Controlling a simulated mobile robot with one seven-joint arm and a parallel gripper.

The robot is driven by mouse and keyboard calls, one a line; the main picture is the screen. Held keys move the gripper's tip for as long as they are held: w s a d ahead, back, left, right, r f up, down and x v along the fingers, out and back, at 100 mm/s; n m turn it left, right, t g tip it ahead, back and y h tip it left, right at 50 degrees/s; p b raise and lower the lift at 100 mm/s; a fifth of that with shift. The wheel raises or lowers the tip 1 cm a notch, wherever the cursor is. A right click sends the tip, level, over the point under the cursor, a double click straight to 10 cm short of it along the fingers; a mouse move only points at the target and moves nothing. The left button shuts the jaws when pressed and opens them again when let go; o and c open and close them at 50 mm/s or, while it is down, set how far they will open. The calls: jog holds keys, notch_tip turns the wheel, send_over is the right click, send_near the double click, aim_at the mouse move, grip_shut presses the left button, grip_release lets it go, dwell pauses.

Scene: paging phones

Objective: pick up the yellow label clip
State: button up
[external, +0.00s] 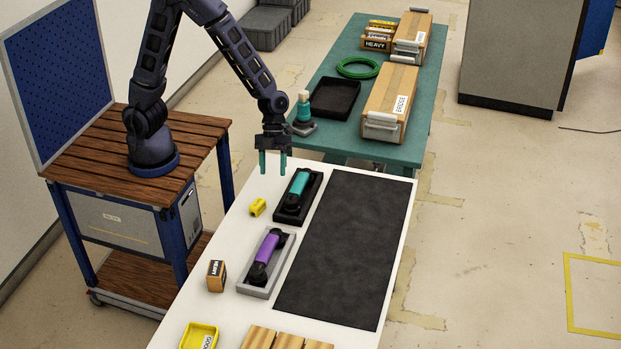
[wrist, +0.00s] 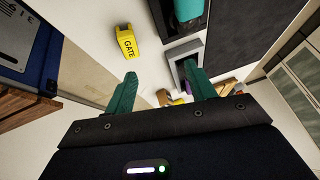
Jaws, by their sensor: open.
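The yellow label clip (external: 257,207) lies on the white table, left of the black cradle that holds the teal handset. In the wrist view the yellow clip (wrist: 126,42) shows the word GATE and lies ahead of the fingers, up and left of the gap between them. My gripper (external: 273,168) is above the table's far left end, higher than the clip and behind it. In the wrist view my gripper's (wrist: 160,88) two teal fingers are spread apart with nothing between them.
A teal handset (external: 300,184) and a purple handset (external: 265,250) rest in cradles right of and below the clip. A black mat (external: 345,250) covers the table's right side. A small orange-brown box (external: 216,276) and a yellow tray (external: 187,337) stand nearer the front.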

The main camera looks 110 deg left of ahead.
aim_at(257, 203)
jog(key=shift+s+d+f+m+g, duration=0.2)
jog(key=shift+s+d+f+g, duration=0.45)
jog(key=shift+f, duration=1.45)
jog(key=shift+s+d+f+m+g, duration=0.25)
jog(key=shift+s+d+f, duration=0.7)
jog(key=shift+f, duration=1.2)
jog(key=shift+s+d+f+m+g, duration=0.15)
jog(key=shift+s+d+f+g, duration=0.6)
jog(key=shift+f, duration=1.35)
jog(key=shift+w+d+t, duration=0.25)
jog(key=c, duration=1)
